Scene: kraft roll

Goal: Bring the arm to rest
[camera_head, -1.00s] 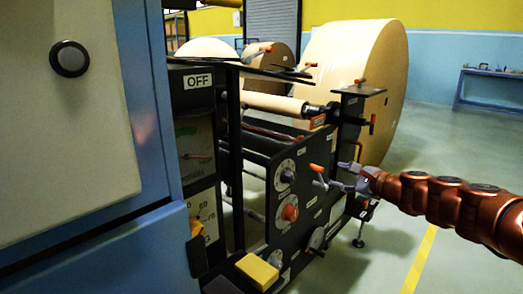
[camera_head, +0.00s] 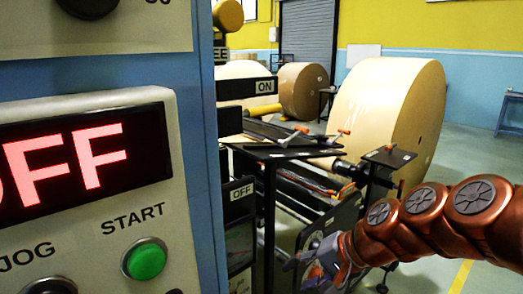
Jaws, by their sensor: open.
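My copper-coloured arm reaches in from the right edge in the head view. My gripper (camera_head: 298,268), grey and purplish, is at its left end, low in the picture. It is open and I see nothing between its fingers. It shows in front of the black roll stand (camera_head: 267,195), beside the dark side panel; I cannot tell whether it touches anything. The lower part of the gripper is near the picture's bottom edge and hard to make out.
A blue cabinet with a red display (camera_head: 84,160) and a green START button (camera_head: 146,259) fills the left, close by. A large kraft roll (camera_head: 385,115) stands behind my arm. Another roll (camera_head: 302,90) is farther back. Open floor (camera_head: 465,190) lies at the right.

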